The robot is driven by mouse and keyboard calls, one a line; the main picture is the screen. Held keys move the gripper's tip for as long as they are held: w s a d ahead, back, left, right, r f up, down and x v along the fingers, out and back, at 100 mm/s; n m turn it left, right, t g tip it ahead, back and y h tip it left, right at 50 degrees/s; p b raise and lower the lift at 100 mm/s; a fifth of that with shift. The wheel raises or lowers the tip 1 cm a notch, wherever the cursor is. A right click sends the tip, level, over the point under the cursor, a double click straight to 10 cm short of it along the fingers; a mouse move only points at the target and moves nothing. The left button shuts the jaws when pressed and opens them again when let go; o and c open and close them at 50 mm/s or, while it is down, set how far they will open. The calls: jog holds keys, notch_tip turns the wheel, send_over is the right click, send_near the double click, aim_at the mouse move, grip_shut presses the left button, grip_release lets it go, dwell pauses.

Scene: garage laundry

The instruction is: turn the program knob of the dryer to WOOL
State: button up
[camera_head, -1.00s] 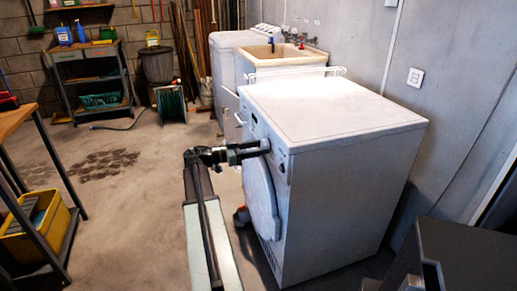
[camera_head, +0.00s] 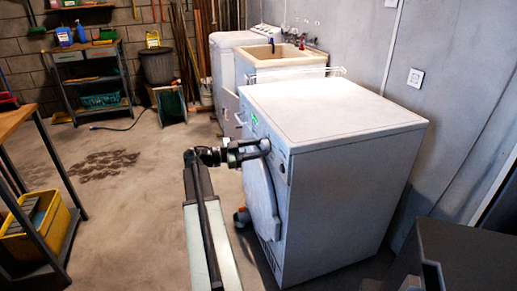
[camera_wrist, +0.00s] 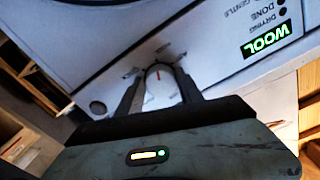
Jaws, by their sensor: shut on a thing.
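The white dryer (camera_head: 345,185) stands in the middle of the head view, with its front panel turned to the left. My gripper (camera_head: 265,147) is at the upper part of that panel. In the wrist view my gripper (camera_wrist: 157,92) is shut on the round, pale program knob (camera_wrist: 159,76), one finger on each side. The knob has a red mark, tilted in the picture. The dryer's display (camera_wrist: 266,40) glows green and reads WOOL. The knob is hidden by my gripper in the head view.
A utility sink (camera_head: 284,57) and another white machine (camera_head: 226,50) stand behind the dryer. A workbench with a yellow bin (camera_head: 38,232) is at the left. The floor (camera_head: 130,215) between is mostly clear.

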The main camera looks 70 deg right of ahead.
jog(key=o, duration=1.3)
jog(key=shift+o, duration=0.2)
jog(key=v, duration=0.8)
